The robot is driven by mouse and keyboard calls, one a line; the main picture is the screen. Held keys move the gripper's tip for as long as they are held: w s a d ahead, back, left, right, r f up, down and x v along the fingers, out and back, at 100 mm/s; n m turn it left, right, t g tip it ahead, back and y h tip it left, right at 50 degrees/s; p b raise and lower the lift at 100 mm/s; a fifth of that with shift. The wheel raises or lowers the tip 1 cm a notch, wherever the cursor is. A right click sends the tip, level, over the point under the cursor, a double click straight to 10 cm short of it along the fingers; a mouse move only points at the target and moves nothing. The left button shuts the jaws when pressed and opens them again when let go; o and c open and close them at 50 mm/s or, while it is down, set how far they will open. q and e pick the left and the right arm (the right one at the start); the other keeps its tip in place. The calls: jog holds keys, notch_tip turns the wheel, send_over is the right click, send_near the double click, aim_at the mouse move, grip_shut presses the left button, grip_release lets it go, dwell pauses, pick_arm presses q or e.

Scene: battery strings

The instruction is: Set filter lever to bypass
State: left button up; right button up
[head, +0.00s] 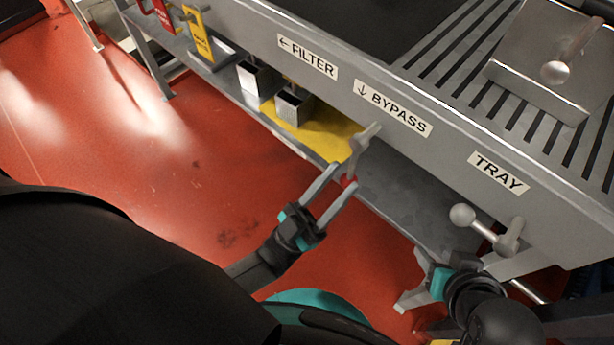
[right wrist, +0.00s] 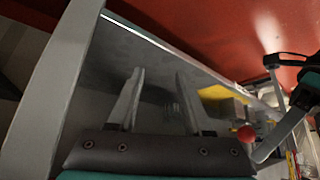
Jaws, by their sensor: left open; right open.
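The filter lever (head: 358,150) is a grey arm with a red knob (head: 348,182), below the FILTER (head: 307,57) and BYPASS (head: 393,108) labels. It hangs roughly downward from its pivot, the way the BYPASS arrow points. My left gripper (head: 338,178) is open at the lever's lower end. The knob is close to its right fingertip; I cannot tell whether they touch. The knob also shows in the right wrist view (right wrist: 245,133). My right gripper (right wrist: 156,88) is open and empty, below the front panel; the head view partly hides its fingers.
A TRAY label (head: 498,173) is on the panel's right. Below it, a grey handle with a ball end (head: 463,215) sticks out near my right gripper. A grey shelf (head: 400,195) runs under the panel. Red and yellow tags hang at upper left. The red floor at left is clear.

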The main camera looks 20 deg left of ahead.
pick_arm(q)
jog(key=b+v, duration=0.2)
jog(key=v, duration=0.9)
jog(key=shift+b, duration=0.3)
pick_arm(e)
jog(key=w+a+t+y, duration=0.2)
jog(key=w+a+t, duration=0.1)
jog(key=a+t, duration=0.1)
jog(key=shift+w+a+r+t+y, duration=0.2)
jog(key=shift+a+r+t+y, duration=0.15)
jog(key=shift+a, duration=0.5)
pick_arm(q)
jog(key=shift+w, duration=0.1)
